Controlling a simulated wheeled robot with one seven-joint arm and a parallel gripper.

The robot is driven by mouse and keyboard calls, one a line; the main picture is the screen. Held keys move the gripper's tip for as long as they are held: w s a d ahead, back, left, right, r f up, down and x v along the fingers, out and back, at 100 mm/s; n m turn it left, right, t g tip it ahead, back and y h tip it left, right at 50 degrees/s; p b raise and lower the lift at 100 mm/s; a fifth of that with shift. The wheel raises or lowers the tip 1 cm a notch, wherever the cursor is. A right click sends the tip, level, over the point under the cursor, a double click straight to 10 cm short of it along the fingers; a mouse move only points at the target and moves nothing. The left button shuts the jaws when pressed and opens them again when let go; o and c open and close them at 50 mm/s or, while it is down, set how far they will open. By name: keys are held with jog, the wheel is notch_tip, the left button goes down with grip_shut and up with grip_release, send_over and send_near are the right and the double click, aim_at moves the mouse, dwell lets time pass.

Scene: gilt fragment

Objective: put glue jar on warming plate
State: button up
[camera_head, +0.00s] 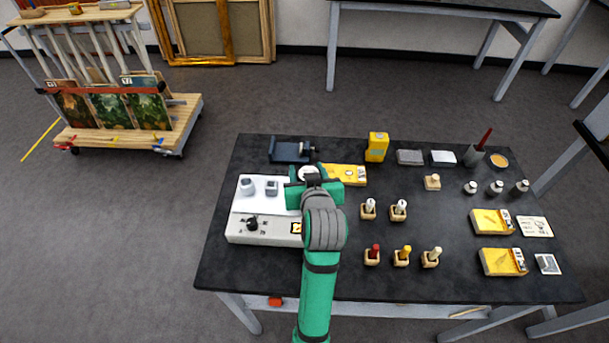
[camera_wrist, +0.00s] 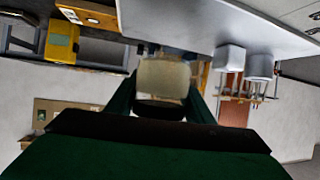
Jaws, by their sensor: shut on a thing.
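The warming plate (camera_head: 262,205) is a white, low box with a dark knob at its front, on the left of the black table. Two pale grey jars (camera_head: 247,186) (camera_head: 271,187) stand on its back left part, and both show in the wrist view (camera_wrist: 229,59) (camera_wrist: 260,66). My gripper (camera_head: 309,179) is at the plate's right end. It is shut on the glue jar (camera_wrist: 163,78), a pale cream jar between the fingers in the wrist view. In the head view my arm mostly hides the jar, and I cannot tell whether it touches the plate.
Several wooden-based brushes or stamps (camera_head: 372,255) stand to the right. The plate's middle top looks bare.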

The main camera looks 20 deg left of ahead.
jog(key=f, duration=0.3)
jog(key=shift+w+a+f, duration=0.15)
jog(key=shift+w+a, duration=0.1)
jog(key=shift+w, duration=0.05)
jog(key=shift+f, duration=0.35)
jog(key=shift+f, duration=0.15)
jog(key=o, duration=1.2)
jog(key=shift+c, duration=0.2)
